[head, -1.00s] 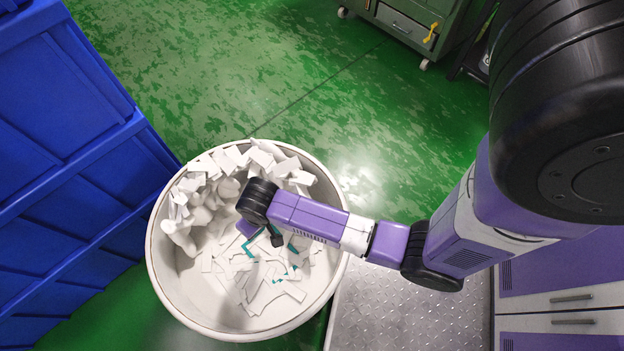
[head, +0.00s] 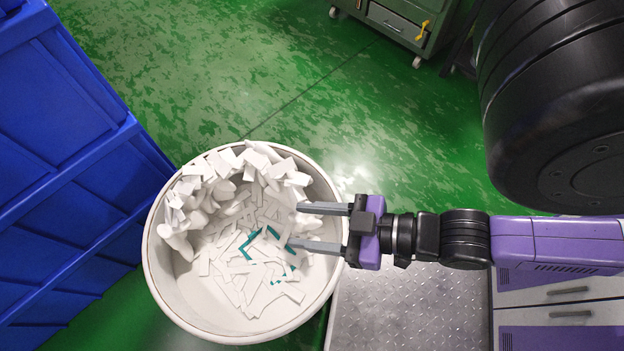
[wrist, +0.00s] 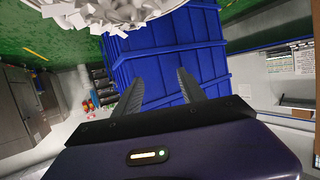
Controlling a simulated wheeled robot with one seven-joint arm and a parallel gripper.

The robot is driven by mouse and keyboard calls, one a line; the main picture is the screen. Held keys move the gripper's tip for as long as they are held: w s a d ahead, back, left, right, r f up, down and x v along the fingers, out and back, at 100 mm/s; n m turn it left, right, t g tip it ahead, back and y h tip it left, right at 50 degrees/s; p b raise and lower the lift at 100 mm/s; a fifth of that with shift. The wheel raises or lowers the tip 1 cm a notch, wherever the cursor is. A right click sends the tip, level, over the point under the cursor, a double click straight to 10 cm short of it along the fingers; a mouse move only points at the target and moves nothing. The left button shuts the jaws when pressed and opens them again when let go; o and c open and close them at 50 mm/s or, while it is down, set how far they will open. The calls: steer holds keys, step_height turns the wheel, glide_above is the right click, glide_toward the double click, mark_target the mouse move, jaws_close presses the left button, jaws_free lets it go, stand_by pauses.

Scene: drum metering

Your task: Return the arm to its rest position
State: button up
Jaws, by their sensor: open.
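My gripper (head: 318,226) is open and empty, its two grey fingers spread apart above the right rim of a round white drum (head: 160,275). The fingers point left over the drum. The drum holds many loose white pieces (head: 265,290) and several teal ones (head: 248,245). In the wrist view my gripper (wrist: 160,85) shows its two dark fingers apart with nothing between them. My purple and black arm reaches in from the right in the head view.
Blue crates (head: 65,170) are stacked at the left, and they also show in the wrist view (wrist: 165,55). A grey-green wheeled cabinet (head: 395,25) stands at the back. A metal plate (head: 410,305) lies right of the drum. The green floor (head: 250,70) behind is clear.

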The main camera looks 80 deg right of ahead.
steer(key=shift+s+a+r+t, duration=0.1)
steer(key=shift+s+r+t, duration=0.1)
steer(key=shift+r, duration=0.65)
steer(key=shift+s+r+t, duration=0.15)
steer(key=shift+r+t, duration=0.05)
steer(key=shift+r, duration=0.65)
steer(key=shift+r, duration=0.1)
